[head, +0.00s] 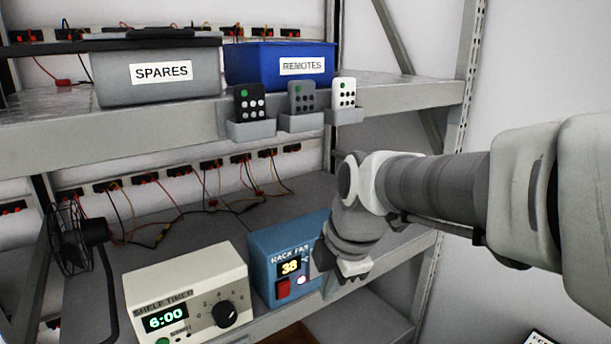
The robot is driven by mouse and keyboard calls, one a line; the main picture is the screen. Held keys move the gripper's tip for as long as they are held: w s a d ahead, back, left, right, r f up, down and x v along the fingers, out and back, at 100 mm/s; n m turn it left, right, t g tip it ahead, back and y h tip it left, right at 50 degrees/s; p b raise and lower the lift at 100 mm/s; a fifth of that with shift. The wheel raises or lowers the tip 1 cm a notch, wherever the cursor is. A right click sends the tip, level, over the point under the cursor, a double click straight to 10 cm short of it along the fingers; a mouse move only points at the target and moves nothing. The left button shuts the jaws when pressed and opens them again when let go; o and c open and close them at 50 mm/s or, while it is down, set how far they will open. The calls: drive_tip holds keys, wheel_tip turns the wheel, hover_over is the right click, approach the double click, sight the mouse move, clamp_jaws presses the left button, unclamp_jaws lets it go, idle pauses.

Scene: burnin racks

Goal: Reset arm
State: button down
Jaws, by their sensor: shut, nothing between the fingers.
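My arm reaches in from the right and bends down at the wrist. My gripper (328,272) is at the right side of the blue rack fan box (264,248). It looks shut and empty, and its fingertips are small and partly hidden by the wrist. It covers part of the box's right edge; I cannot tell whether it touches. The box's display reads 38, with a red switch below it and a small lit light at its right. The cream shelf timer (205,273) stands to the left and reads 6:00, with a black knob.
On the upper shelf (160,125) stand a grey SPARES bin (115,86) and a blue REMOTES bin (255,52). Black (250,102), grey (302,97) and white (344,92) remotes sit in holders on its front edge. A black fan (72,238) and loose wires are at left.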

drive_tip(key=s+d+m+t+h, duration=0.1)
drive_tip(key=s+d+m, duration=0.4)
drive_tip(key=m, duration=0.6)
drive_tip(key=s+d+m+t, duration=0.1)
drive_tip(key=s+d+m, duration=0.4)
drive_tip(key=s+m, duration=0.3)
drive_tip(key=m, duration=0.3)
drive_tip(key=shift+s+r+h, duration=0.2)
drive_tip(key=shift+r+h, duration=0.2)
